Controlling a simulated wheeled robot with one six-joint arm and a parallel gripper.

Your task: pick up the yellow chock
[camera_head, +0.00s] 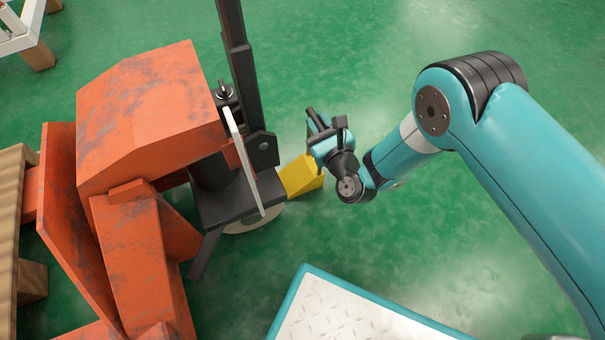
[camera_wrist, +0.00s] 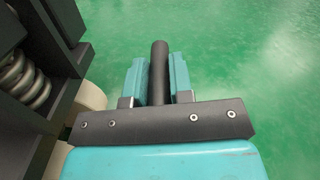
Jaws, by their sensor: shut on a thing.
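The yellow chock (camera_head: 302,177) is by the wheel (camera_head: 246,225) of the orange and dark machine, at the middle of the head view. My gripper (camera_head: 317,122) is just above and to the right of the chock in that picture. In the wrist view my gripper (camera_wrist: 158,78) has its two teal fingers closed on either side of a dark round rod (camera_wrist: 159,65). Whether this rod joins the chock is hidden. The wrist view does not show the yellow body. I cannot tell whether the chock touches the floor.
The orange machine (camera_head: 150,115) with a dark upright mast (camera_head: 240,75) stands close to the left of my gripper. A coil spring (camera_wrist: 22,80) shows at the left in the wrist view. A wooden pallet (camera_head: 12,220) is at the far left. Green floor is clear behind my gripper.

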